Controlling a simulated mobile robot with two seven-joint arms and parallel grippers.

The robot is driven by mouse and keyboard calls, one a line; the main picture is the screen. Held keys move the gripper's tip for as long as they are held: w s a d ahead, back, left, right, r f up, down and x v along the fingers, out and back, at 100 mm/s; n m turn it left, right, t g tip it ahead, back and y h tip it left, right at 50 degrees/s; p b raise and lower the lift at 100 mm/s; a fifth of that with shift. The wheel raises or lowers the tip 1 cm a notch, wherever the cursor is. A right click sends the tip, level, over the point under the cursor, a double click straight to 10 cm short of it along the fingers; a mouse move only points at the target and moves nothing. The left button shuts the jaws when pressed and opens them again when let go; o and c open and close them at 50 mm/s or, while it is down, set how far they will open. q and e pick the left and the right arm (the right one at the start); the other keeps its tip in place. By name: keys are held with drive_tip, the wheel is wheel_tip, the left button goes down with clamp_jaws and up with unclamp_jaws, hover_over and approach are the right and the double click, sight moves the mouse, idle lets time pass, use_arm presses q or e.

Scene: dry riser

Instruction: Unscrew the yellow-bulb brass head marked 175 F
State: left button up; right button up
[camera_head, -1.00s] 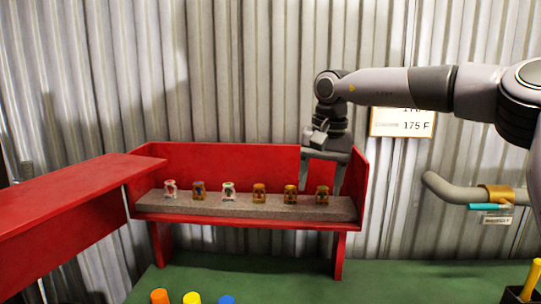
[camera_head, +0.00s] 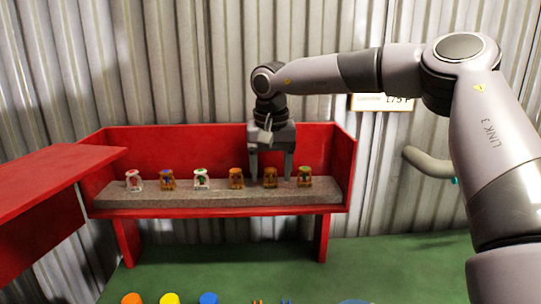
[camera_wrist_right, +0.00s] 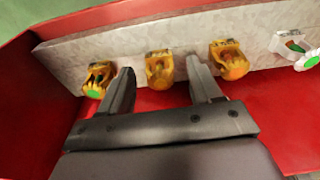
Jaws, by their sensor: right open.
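A row of small heads stands on a grey strip (camera_head: 215,200) inside a red open box. The brass head second from the right (camera_head: 270,177) looks yellow, though its bulb and marking are too small to read. My right gripper (camera_head: 271,170) is open and points down, with a finger on either side of this head. In the right wrist view the same head (camera_wrist_right: 159,69) sits between the open fingertips, apart from both. A brass head with an orange tint (camera_head: 236,178) and a brass head with green (camera_head: 304,177) stand to either side. My left gripper is out of view.
The red box (camera_head: 190,143) has a back wall and side walls close around the strip. White heads (camera_head: 201,179) and a blue-topped brass head (camera_head: 167,181) stand further left. A partly hidden sign (camera_head: 397,103) and a pipe (camera_head: 428,165) are at right.

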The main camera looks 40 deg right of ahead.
drive_tip(key=shift+f, duration=0.4)
clamp_jaws()
drive_tip(key=shift+r+p, duration=0.15)
drive_tip(key=shift+p, duration=0.15)
drive_tip(key=n+p, duration=0.2)
drive_tip(key=n, duration=0.1)
drive_tip(key=shift+r+n+y+p, duration=0.1)
drive_tip(key=shift+n+y+p, duration=0.2)
drive_tip(key=shift+p, duration=0.1)
drive_tip(key=shift+f+n+p, duration=0.2)
drive_tip(key=shift+n+p, duration=0.2)
drive_tip(key=shift+n, duration=0.7)
drive_tip(key=shift+c, duration=0.6)
unclamp_jaws()
